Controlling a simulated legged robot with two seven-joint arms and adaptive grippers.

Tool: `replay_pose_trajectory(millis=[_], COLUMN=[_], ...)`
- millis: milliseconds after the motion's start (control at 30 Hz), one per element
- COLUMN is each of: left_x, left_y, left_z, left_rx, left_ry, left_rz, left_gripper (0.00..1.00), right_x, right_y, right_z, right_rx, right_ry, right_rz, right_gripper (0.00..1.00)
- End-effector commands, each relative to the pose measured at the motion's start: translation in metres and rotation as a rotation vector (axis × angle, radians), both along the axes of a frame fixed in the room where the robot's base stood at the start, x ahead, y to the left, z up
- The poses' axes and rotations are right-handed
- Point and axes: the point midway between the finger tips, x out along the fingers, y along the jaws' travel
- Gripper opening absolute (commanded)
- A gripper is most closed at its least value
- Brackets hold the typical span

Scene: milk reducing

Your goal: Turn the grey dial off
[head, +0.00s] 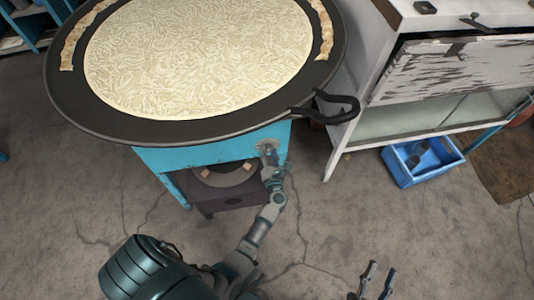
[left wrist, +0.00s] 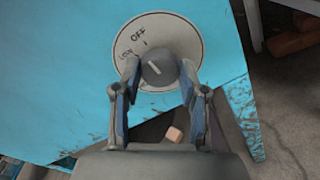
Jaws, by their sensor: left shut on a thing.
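The grey dial (left wrist: 160,66) sits on a round pale plate (left wrist: 185,32) marked OFF and LOW, on the blue front of the stand (head: 180,155). The dial's white line slants to the upper left, towards the side with the labels; the exact setting is hard to tell. My left gripper (left wrist: 158,72) is shut on the dial, one finger on each side. In the head view my left gripper (head: 268,152) reaches the plate below the pan's rim and hides the dial. My right gripper (head: 376,282) is empty, its fingers apart, at the bottom edge.
A wide black pan (head: 110,125) with pale, milky contents (head: 200,55) stands over the dial, its handle (head: 335,106) on the right. A dark burner (head: 225,195) is below. A white cabinet (head: 375,60) and a blue crate (head: 405,172) stand to the right.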

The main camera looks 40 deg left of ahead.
Motion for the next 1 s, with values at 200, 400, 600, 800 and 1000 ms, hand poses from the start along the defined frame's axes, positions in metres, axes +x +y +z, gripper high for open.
replay_pose_trajectory(millis=[200, 400, 600, 800, 1000], left_x=[0.0024, 0.0026, 0.0028, 0.0018, -0.0003], left_y=[-0.003, -0.0032, -0.0035, -0.0022, -0.003], left_z=[0.0016, 0.001, 0.001, 0.0007, 0.0002], left_rx=[0.021, 0.023, 0.023, 0.023, 0.023], left_ry=[0.023, 0.026, 0.026, 0.026, 0.027], left_rz=[-0.007, -0.008, -0.01, -0.005, -0.004], left_gripper=[0.07, 0.07, 0.5, 0.68, 0.68], right_x=[0.003, 0.0037, 0.0051, 0.0051, 0.0033], right_y=[0.0004, 0.0005, 0.0005, 0.0005, 0.0004], right_z=[-0.0047, -0.006, -0.0067, -0.0068, -0.0046], right_rx=[-0.013, -0.015, -0.015, -0.015, -0.013], right_ry=[0.041, 0.047, 0.048, 0.048, 0.041], right_rz=[0.001, 0.001, 0.001, 0.0, 0.001], right_gripper=[0.4, 0.4, 0.4, 0.4, 0.4])
